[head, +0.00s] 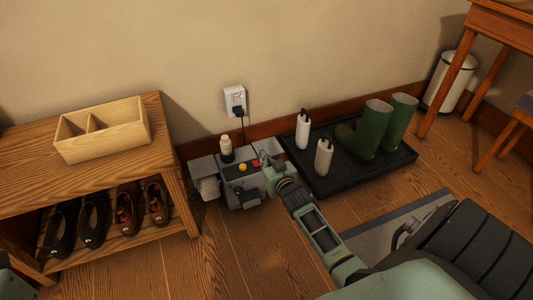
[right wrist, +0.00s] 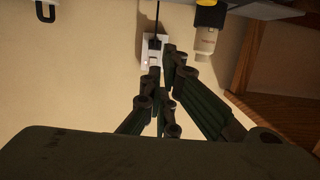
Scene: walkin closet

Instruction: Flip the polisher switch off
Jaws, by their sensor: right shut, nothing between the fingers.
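The polisher (head: 236,193) is a grey machine on the floor against the wall, with a yellow knob (head: 242,168) and a smaller red control (head: 256,163) on its dark top panel. Which part is its switch is too small to tell. My right gripper (head: 265,162) is shut and empty over the right end of the polisher, close to the red control; contact cannot be told. In the right wrist view its fingers (right wrist: 163,66) are together, with the yellow knob (right wrist: 206,3) at the top edge. My left gripper is not in view.
A wall socket (head: 234,101) with a plugged black cord is above the polisher. A pale bottle (head: 227,145) stands at its back. A wooden shoe bench (head: 75,190) is left; a black tray (head: 320,183) with boots and white bottles is right.

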